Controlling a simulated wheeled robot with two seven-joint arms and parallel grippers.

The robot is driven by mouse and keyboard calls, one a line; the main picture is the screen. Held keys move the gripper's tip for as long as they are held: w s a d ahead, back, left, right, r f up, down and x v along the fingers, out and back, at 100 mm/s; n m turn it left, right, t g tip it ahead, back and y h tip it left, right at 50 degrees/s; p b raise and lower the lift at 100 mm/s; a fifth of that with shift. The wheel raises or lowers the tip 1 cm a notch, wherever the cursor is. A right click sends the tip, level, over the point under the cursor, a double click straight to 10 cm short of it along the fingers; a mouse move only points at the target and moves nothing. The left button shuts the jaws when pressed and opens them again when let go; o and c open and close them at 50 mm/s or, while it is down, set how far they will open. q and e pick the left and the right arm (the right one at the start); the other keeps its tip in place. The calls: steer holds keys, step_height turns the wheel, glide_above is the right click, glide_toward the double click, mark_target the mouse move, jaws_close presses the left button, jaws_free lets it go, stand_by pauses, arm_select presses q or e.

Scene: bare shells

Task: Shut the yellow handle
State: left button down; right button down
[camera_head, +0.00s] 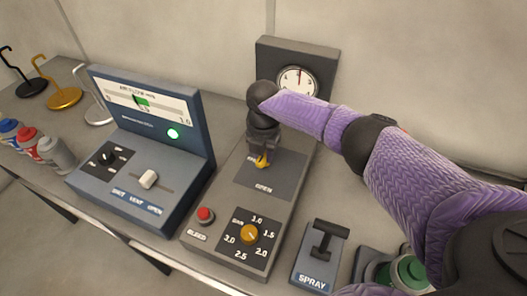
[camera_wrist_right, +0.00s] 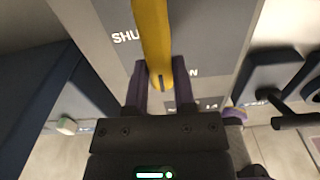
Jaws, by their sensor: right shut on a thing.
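The yellow handle (camera_head: 262,161) is on the grey panel with the dial, mostly hidden behind my right gripper (camera_head: 261,152) in the head view. In the right wrist view the yellow handle (camera_wrist_right: 152,35) is a long bar running from the top edge down between the fingers of my right gripper (camera_wrist_right: 161,85). The fingers are shut on its end. In that view a partly covered "SHU" label lies left of the bar and a label ending in "N" lies right of it. In the head view "OPEN" reads just in front of the handle. My left gripper is not in view.
Behind the handle stands a round dial (camera_head: 297,82). In front are a red button (camera_head: 205,215) and an orange knob (camera_head: 249,233). A blue console (camera_head: 150,130) stands left, a black SPRAY lever (camera_head: 325,240) right. Bottles and hooks are far left.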

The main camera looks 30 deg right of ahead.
steer(key=m, duration=0.2)
steer(key=m+p, duration=0.1)
steer(key=shift+w+a+r+m, duration=0.15)
steer(key=shift+w+m, duration=0.1)
steer(key=shift+m, duration=0.15)
steer(key=m, duration=0.2)
steer(key=shift+w+m, duration=0.2)
steer(key=shift+m, duration=0.1)
steer(key=m, duration=0.5)
steer(key=shift+w, duration=0.4)
steer(key=m, duration=0.3)
steer(key=shift+w+m, duration=0.2)
steer(key=shift+m, duration=0.2)
steer(key=shift+w+d+m, duration=0.1)
steer(key=shift+d+m, duration=0.1)
steer(key=shift+m, duration=0.8)
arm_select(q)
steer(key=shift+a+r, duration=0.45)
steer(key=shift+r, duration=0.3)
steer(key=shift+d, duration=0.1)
arm_select(e)
steer(key=shift+m, duration=0.3)
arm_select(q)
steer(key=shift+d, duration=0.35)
